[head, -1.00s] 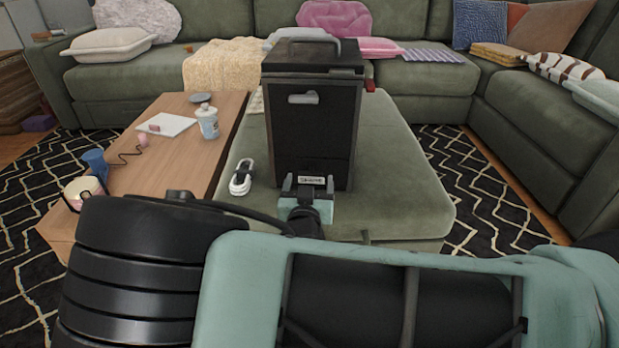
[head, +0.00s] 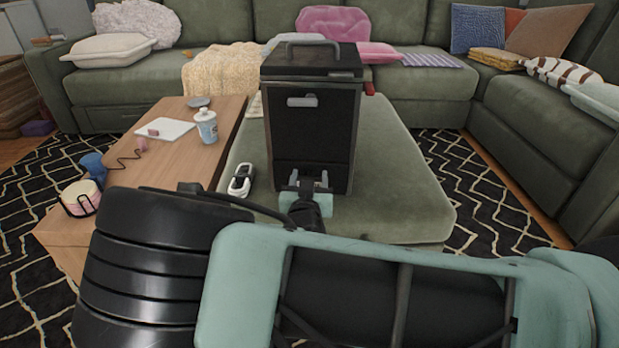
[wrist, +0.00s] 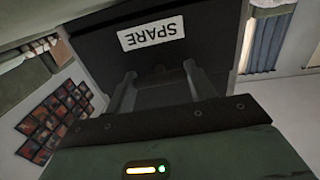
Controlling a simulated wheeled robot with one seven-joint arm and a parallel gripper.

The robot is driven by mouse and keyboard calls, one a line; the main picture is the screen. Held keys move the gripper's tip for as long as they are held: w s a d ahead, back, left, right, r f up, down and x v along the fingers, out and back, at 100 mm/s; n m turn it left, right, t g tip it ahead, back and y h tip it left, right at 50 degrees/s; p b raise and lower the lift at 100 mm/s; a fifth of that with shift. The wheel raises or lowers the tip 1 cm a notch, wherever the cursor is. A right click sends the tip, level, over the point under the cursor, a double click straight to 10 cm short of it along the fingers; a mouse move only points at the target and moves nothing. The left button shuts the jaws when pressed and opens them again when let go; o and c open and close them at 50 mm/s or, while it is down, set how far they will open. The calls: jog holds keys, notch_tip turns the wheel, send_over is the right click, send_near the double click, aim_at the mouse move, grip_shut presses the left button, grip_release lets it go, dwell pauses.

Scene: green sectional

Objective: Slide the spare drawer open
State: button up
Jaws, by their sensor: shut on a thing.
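A black box-like cabinet (head: 312,125) stands upright on the green ottoman. The spare drawer (head: 342,176) is the low panel at the bottom of its front. In the wrist view the drawer front (wrist: 205,42) fills the upper middle, with a white label reading SPARE (wrist: 151,33), upside down. My gripper (head: 310,182) is at the drawer front, its two fingers close together. In the wrist view my gripper (wrist: 160,76) reaches to the front beside the label, shut on a dark part there. The gripped part is mostly hidden; I cannot tell how far the drawer is out.
A small black-and-white object (head: 241,180) lies on the ottoman (head: 405,185) left of the cabinet. A wooden table (head: 185,165) at the left holds a bottle (head: 207,127), a white pad and a cup. The green sofa (head: 420,85) is behind. The ottoman's right side is clear.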

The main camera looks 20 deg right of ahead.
jog(key=p+v, duration=0.2)
jog(key=v, duration=1.2)
jog(key=shift+d, duration=0.1)
jog(key=o, duration=1.4)
